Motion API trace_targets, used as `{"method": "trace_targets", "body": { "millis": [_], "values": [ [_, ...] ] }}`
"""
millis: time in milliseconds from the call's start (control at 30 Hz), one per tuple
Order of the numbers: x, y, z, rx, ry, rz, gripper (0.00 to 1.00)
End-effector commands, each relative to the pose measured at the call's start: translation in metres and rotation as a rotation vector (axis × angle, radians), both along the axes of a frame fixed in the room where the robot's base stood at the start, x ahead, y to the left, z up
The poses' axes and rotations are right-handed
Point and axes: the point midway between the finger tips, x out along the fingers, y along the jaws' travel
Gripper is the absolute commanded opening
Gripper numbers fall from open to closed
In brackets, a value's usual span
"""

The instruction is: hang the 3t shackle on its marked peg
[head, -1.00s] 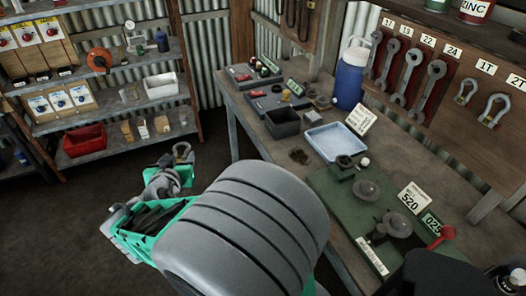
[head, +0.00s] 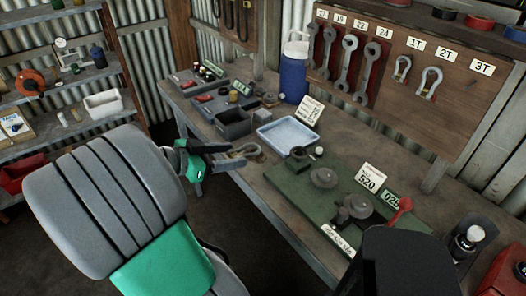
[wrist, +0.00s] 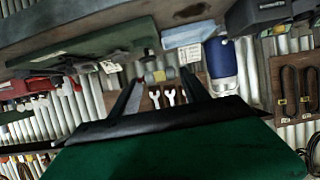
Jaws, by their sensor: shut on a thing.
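My gripper (head: 208,152) is shut on a grey shackle (head: 240,155), held out over the near edge of the workbench at its left part. In the wrist view the shackle (wrist: 159,76) shows end on between the two dark fingers. The brown pegboard (head: 440,110) stands behind the bench at right. It bears labels 1T, 2T and 3T (head: 482,67). Smaller shackles hang under 1T (head: 402,69) and 2T (head: 430,83).
The bench carries a blue-white tray (head: 288,134), a dark open box (head: 233,122), a blue jug (head: 293,72) and a green scale board (head: 310,198) with a red-handled part. Wrenches (head: 344,63) hang left of the shackles. A shelf stands at left.

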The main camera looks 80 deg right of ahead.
Motion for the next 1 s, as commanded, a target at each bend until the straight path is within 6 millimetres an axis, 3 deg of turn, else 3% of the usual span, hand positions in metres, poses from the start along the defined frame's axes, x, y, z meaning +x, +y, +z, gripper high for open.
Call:
{"method": "trace_targets", "body": {
  "millis": [367, 500, 867, 1000],
  "values": [
    [-0.004, -0.075, -0.032, 0.000, 0.000, -0.003, 0.06],
    [-0.005, -0.099, -0.053, 0.001, 0.002, 0.000, 0.06],
    [-0.006, -0.135, -0.096, 0.000, 0.000, 0.001, 0.06],
    [-0.006, -0.136, -0.120, 0.001, -0.001, 0.003, 0.06]
  ]
}}
